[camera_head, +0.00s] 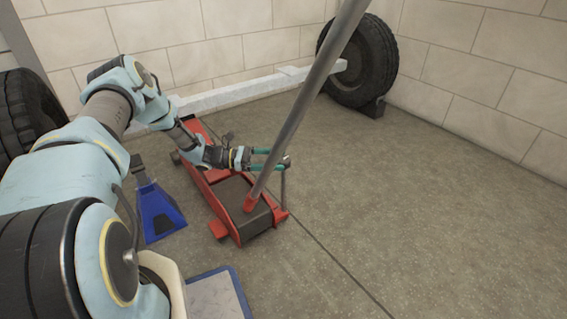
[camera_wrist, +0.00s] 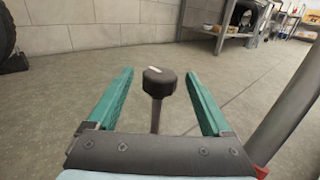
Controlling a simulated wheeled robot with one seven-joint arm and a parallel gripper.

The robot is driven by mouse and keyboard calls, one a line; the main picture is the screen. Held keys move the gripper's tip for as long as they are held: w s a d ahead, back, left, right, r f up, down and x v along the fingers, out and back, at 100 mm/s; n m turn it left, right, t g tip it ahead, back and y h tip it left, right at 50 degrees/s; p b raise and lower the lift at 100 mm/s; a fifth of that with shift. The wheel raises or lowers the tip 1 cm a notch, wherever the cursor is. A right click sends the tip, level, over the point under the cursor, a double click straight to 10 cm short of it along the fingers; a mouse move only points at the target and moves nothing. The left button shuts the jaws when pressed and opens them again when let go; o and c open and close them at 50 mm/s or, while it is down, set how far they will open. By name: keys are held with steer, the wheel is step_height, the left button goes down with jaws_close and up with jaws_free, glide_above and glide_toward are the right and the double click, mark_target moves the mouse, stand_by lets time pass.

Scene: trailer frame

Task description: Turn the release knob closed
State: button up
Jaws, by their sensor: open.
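The release knob (camera_wrist: 159,82) is a dark, faceted knob with a pale mark on its top, on a thin upright stem. In the wrist view it stands between the two teal fingers of my gripper (camera_wrist: 160,90), with a gap on each side. In the head view my gripper (camera_head: 272,160) reaches over the red floor jack (camera_head: 222,200), with its fingertips around the knob (camera_head: 286,160) near the jack's handle end. The grey jack handle (camera_head: 305,95) slants up from a red socket and passes beside the fingers; it shows at right in the wrist view (camera_wrist: 290,120).
A blue jack stand (camera_head: 158,212) is left of the jack. A white axle beam (camera_head: 235,94) runs behind to a chocked black tire (camera_head: 360,62). A blue-edged pad (camera_head: 236,283) lies in front. The floor to the right is clear. Shelving (camera_wrist: 240,22) stands far off.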

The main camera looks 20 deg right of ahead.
steer(key=shift+x, duration=1.3)
steer(key=shift+c, duration=0.2)
jaws_close()
steer(key=shift+f+m+g+b, duration=0.2)
steer(key=shift+m+g+b, duration=0.2)
steer(key=shift+b, duration=0.45)
steer(key=shift+r+m+g+y, duration=0.15)
steer(key=shift+m+g+y, duration=0.15)
steer(key=shift+g+y, duration=0.25)
steer(key=shift+o, duration=0.2)
jaws_free()
